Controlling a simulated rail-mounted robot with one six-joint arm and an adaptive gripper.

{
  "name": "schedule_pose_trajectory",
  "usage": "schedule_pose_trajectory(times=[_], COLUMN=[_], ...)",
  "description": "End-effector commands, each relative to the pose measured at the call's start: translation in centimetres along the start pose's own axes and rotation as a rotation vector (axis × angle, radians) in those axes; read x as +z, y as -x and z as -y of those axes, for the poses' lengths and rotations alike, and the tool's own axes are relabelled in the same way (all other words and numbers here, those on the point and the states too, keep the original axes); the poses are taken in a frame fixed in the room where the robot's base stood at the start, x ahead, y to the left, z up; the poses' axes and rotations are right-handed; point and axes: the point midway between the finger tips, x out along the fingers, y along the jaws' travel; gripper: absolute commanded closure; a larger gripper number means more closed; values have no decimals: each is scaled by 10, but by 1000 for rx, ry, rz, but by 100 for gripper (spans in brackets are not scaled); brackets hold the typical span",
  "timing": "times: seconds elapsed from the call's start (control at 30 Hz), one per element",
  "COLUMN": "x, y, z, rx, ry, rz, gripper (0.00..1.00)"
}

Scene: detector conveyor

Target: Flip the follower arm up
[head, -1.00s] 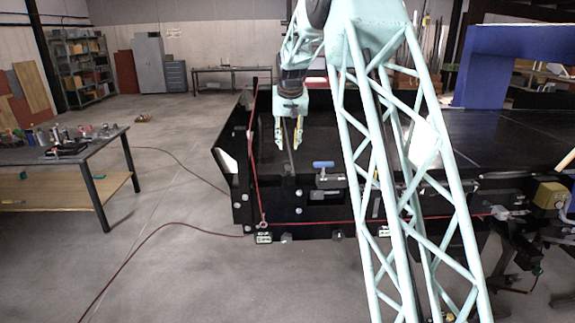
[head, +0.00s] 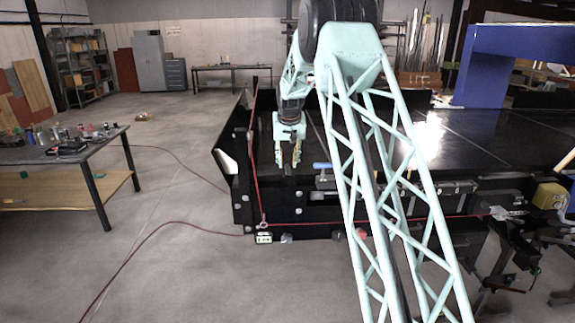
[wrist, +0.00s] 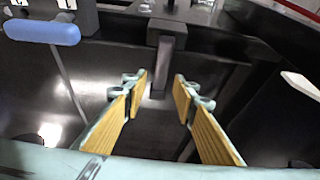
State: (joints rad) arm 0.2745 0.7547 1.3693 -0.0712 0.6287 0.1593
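My gripper (head: 287,166) hangs over the near left end of the black conveyor, fingers pointing down. In the wrist view my gripper (wrist: 160,77) is open, its two yellow-padded fingers well apart. A short dark bar (wrist: 169,65), which looks like the follower arm, hangs from a block beyond the fingertips, roughly in line with the gap. Nothing is visibly held between the fingers. I cannot tell the bar's depth from the fingertips or pick it out clearly in the head view.
A blue handle (head: 321,166) sits right of my gripper; in the wrist view the blue handle (wrist: 42,32) is at upper left. A red cord (head: 256,180) runs down the conveyor's end. A cluttered workbench (head: 95,150) stands at left, with open floor between.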

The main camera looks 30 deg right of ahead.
Motion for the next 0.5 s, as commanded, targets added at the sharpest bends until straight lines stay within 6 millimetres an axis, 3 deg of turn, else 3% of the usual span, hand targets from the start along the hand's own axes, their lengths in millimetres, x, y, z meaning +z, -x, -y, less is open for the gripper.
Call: schedule_pose_trajectory(times=[0.23, 0.5], x=[0, 0], y=[-18, -24], z=[0, 0], rx=[0, 0], ry=[0, 0], rz=[0, 0], gripper=[74, 74])
